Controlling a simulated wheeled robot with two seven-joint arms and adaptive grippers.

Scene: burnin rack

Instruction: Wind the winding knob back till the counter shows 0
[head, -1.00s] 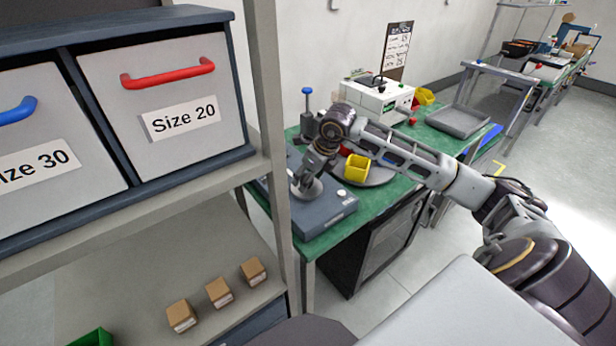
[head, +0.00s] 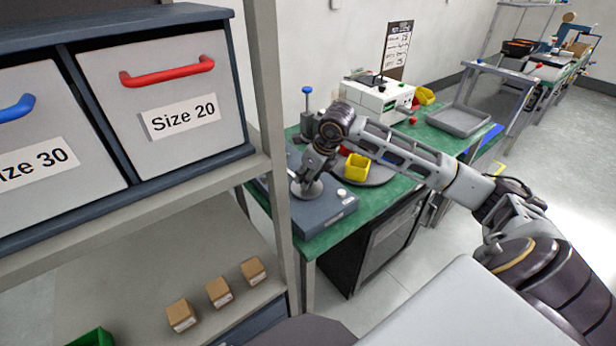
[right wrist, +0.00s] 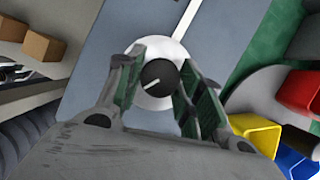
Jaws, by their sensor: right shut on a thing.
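The winding knob (right wrist: 158,77) shows in the right wrist view as a dark round cap with a white pointer line, on a pale round disc (right wrist: 162,100). The pointer slants to the lower left. My right gripper (right wrist: 160,86) has one finger on each side of the knob and is shut on it. In the head view my right gripper (head: 307,178) reaches down onto the disc on the blue-grey winder box (head: 325,215); the knob is hidden there behind the fingers. I cannot make out the counter or its figure in either view. My left gripper is not in view.
The box stands on a green bench (head: 345,236). A yellow bin (head: 357,167) on a grey round plate stands close beside my right gripper. A blue-topped post (head: 307,100) rises behind it. A shelf upright (head: 268,100) stands to the left.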

